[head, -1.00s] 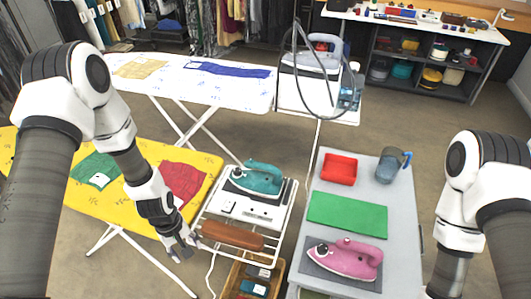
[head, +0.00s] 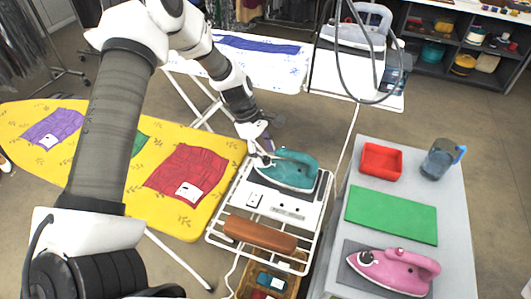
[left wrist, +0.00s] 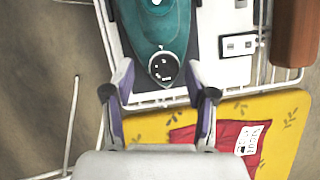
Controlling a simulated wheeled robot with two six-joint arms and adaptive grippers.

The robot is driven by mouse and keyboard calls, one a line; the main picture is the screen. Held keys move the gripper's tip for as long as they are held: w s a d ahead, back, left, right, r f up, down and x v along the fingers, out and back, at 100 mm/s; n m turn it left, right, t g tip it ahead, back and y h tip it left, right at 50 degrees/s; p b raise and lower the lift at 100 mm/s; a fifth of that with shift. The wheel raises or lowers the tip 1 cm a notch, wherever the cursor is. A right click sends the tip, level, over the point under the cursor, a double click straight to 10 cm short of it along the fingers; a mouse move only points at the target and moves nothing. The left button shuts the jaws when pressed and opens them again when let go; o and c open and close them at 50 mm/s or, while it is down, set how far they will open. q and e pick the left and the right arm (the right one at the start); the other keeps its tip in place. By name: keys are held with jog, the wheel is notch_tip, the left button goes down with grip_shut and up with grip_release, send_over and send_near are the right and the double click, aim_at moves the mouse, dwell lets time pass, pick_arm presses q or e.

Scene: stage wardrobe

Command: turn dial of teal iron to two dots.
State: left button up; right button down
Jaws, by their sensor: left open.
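The teal iron (head: 290,172) rests on a white tray-like stand (head: 262,202) on the wire rack. In the left wrist view, the teal iron (left wrist: 160,28) points its dark dial (left wrist: 163,67) toward me. The dial carries white marks, too small to read as a setting. My left gripper (head: 262,157) is at the left end of the iron, partly hiding it. In the left wrist view its two fingers (left wrist: 166,88) stand open, one on each side of the dial, with visible gaps and nothing held. My right gripper is out of view.
A yellow ironing board (head: 110,185) with cloths is left of the rack. A brown sleeve-shaped pad (head: 258,235) lies on the rack's front. A grey table (head: 450,210) at right holds a pink iron (head: 393,270), green mat (head: 392,214), red tray (head: 381,161) and jug (head: 438,160).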

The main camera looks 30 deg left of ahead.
pick_arm(q)
jog(key=shift+s+f, duration=0.1)
jog(key=shift+s+d+r, duration=0.15)
jog(key=shift+s+r, duration=0.1)
jog(key=shift+c, duration=0.4)
grip_shut()
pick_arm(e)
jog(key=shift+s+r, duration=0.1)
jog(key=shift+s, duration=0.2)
